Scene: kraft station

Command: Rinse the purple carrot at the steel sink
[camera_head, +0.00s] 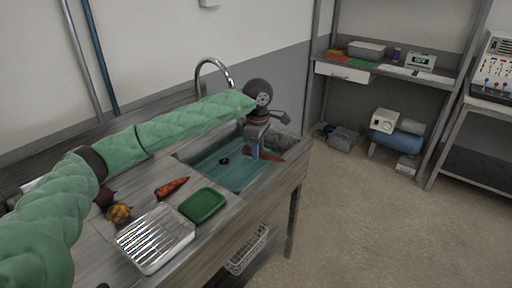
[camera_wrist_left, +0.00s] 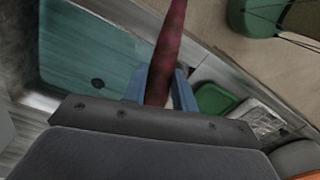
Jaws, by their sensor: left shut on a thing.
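My left gripper (camera_head: 256,152) is over the right part of the steel sink (camera_head: 238,178), low in its opening. It is shut on the purple carrot (camera_head: 269,155), a dark reddish-purple root that sticks out to the right of the fingers. In the left wrist view the purple carrot (camera_wrist_left: 167,50) stands between the blue-grey fingers and points away from the camera. The sink has a teal-looking basin with a dark drain (camera_head: 224,161). The curved steel faucet (camera_head: 213,66) rises behind the sink, partly behind my left arm. My right gripper is not in view.
On the counter left of the sink are an orange-red carrot (camera_head: 172,187), a green tray (camera_head: 203,205), a ribbed metal tray (camera_head: 156,238), a yellow-brown vegetable (camera_head: 118,213) and a dark red one (camera_head: 104,196). A shelf unit (camera_head: 390,75) stands at the back right. The floor in front is clear.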

